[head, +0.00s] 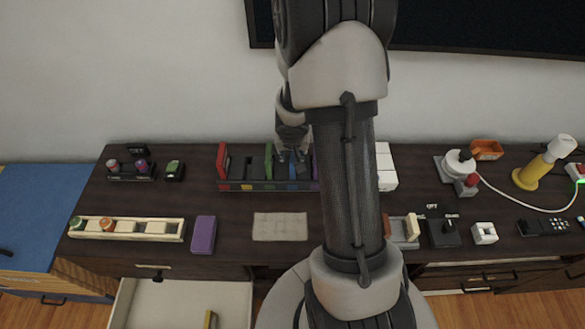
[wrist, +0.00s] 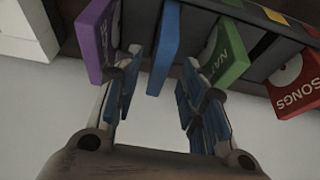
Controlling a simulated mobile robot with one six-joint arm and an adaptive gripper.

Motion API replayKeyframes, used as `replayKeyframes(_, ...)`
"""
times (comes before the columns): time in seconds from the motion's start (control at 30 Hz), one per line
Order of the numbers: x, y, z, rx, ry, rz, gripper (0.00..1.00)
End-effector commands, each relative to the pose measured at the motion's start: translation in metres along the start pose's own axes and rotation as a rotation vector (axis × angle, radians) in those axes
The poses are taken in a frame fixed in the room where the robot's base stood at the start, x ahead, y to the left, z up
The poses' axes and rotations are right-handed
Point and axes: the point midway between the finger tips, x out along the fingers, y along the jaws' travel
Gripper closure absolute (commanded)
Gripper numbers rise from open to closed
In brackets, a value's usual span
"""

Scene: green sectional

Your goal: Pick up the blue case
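The blue case (wrist: 164,48) stands in a slot of the dark rack (head: 233,185) on the dark cabinet top, between the green case (wrist: 224,50) and the purple case (wrist: 97,38). My gripper (head: 292,155) is above the rack at the blue case's slot and largely hides the case in the head view. In the wrist view my gripper (wrist: 163,68) is open. Its fingers lie on either side of the blue case, with gaps visible. One fingertip overlaps the purple case in view and the other is close to the green case; I cannot tell whether they touch.
A red case (wrist: 296,84) stands at the rack's far end, with an empty slot beside it. White boxes (head: 386,165) are right of the rack. A purple box (head: 203,234), a beige mat (head: 280,227) and a long block tray (head: 126,228) lie in front. The wall is behind.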

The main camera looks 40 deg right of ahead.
Motion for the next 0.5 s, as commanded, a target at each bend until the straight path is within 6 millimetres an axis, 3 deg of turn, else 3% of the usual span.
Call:
replayKeyframes(0.03,0.012,0.002,0.004,0.0,-0.001,0.0,0.62)
replayKeyframes(0.17,0.025,0.001,0.002,0.0,-0.001,0.0,0.62)
replayKeyframes(0.5,0.026,0.001,0.001,0.001,0.001,0.0,0.65)
